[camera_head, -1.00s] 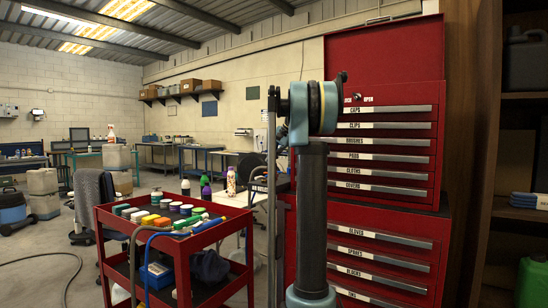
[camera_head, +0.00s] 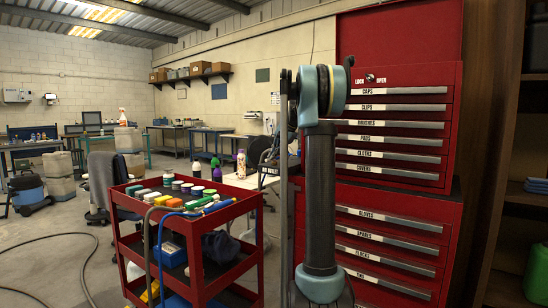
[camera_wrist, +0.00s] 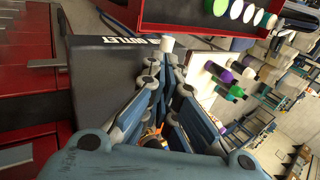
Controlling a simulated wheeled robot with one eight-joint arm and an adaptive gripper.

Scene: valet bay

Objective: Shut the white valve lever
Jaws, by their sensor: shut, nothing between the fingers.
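A small white cylinder (camera_wrist: 167,43) shows in the wrist view beside the partly hidden black label on a dark grey panel (camera_wrist: 100,75). It may be the end of the white valve lever, but I cannot tell for sure. My gripper (camera_wrist: 165,78) is in the wrist view, its blue-grey fingers together and empty. The fingertips are close below the white cylinder in the picture; I cannot tell whether they touch it.
A red trolley (camera_head: 190,290) with bottles, tubs and a blue hose stands left of my arm. A white table (camera_head: 255,181) with bottles is behind it. A dark shelf unit (camera_head: 495,150) stands right of the cabinet. Open floor (camera_head: 60,225) lies at the left.

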